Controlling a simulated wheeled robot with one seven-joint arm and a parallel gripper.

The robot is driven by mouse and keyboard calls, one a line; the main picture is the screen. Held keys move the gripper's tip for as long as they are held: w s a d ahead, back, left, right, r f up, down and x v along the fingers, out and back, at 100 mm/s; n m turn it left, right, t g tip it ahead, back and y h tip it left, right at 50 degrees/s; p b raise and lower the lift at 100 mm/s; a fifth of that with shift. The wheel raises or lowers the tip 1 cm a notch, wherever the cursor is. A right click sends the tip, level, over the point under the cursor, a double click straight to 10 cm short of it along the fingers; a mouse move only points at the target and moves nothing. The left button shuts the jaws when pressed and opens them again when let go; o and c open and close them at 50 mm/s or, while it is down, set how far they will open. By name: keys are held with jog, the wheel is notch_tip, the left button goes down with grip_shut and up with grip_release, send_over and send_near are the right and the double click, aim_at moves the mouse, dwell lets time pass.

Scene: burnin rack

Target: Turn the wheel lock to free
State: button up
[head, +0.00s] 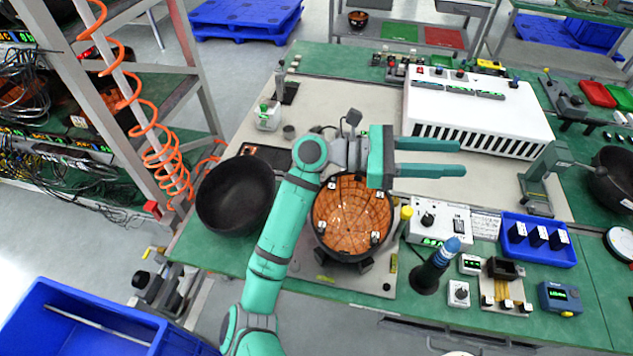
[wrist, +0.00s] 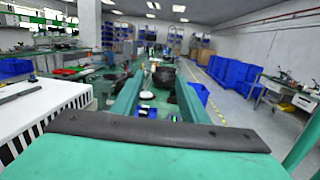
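My gripper (head: 462,158) is at the end of my teal arm, above the bench and pointing right. Its two long teal fingers are parallel and apart, with nothing between them. In the wrist view the open fingers (wrist: 158,85) point out across the room, and no wheel lock shows between them. I cannot pick out the wheel lock with certainty. A small grey mechanism with a black knob (head: 143,279) is low at the bench's front left corner, far from my gripper; I cannot tell whether it is the lock or its position.
A black bowl (head: 235,195) and a bowl-shaped fixture with a brown grid inside (head: 352,215) are beside my arm. A white vented box (head: 480,110) stands behind my gripper. A blue-topped post (head: 436,266) rises at the front. An orange coiled cable (head: 165,160) hangs by the left rack.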

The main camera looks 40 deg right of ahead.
jog(key=w+d+f+m+t+y, duration=0.25)
jog(key=w+f+t+y, duration=0.5)
jog(key=f, duration=0.45)
jog(key=w+a+f+t+y, duration=0.3)
jog(key=w+a, duration=0.2)
jog(key=w, duration=0.6)
jog(key=w+a+f+t+y, duration=0.3)
jog(key=w+a, duration=0.3)
jog(key=w, duration=0.4)
jog(key=shift+m, duration=0.35)
notch_tip(320, 180, down, 10)
jog(key=shift+w+d+f, duration=0.1)
jog(key=shift+w+f, duration=0.05)
jog(key=shift+f, duration=0.45)
